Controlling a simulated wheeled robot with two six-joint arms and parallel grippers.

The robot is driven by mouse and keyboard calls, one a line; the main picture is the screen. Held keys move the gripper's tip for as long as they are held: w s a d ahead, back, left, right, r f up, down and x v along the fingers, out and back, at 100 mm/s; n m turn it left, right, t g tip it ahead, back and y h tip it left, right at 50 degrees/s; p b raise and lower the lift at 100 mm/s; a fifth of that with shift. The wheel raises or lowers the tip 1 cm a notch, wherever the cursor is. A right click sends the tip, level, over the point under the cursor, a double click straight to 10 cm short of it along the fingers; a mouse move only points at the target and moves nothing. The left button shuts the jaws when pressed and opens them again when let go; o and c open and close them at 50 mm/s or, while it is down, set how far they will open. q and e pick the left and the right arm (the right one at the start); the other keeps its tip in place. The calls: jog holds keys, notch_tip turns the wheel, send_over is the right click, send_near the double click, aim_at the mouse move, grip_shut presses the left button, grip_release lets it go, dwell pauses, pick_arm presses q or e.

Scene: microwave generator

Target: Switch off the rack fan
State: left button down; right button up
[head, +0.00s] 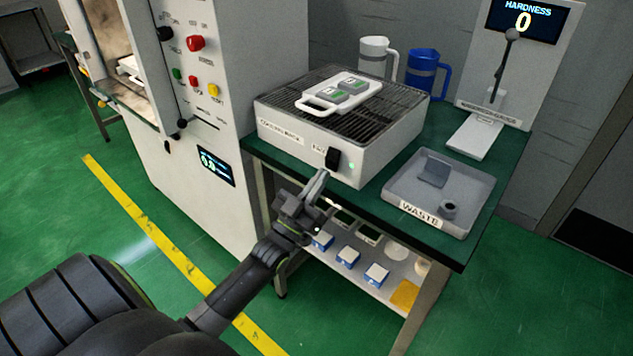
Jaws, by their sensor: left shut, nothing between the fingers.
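The rack fan's box, a pale cooling rack with a dark slatted top (392,121), stands on the green-topped table. A black rocker switch (333,158) sits on its front face beside a small label. A small green light (351,168) glows to the right of the switch. My left gripper (321,175) is shut and empty, with its fingertips just below and left of the switch. I cannot tell whether they touch the box. My right gripper is not in view.
A white handled tray (342,93) with two grey-green pieces lies on the rack. A grey waste tray (478,190) is at right. White (374,57) and blue (427,72) jugs and a hardness tester (525,60) stand behind. A control cabinet (232,120) is close at left.

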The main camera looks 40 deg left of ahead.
pick_arm(q)
jog(key=shift+w+f+b, duration=0.2)
jog(key=shift+f+b, duration=0.1)
jog(key=shift+b, duration=0.35)
jog(key=shift+w+f+t+b, duration=0.3)
jog(key=shift+t+b, duration=0.3)
jog(key=shift+b, duration=0.5)
jog(key=shift+w+d+b, duration=0.1)
jog(key=shift+w+b, duration=0.1)
jog(key=shift+b, duration=0.1)
jog(key=shift+r, duration=0.3)
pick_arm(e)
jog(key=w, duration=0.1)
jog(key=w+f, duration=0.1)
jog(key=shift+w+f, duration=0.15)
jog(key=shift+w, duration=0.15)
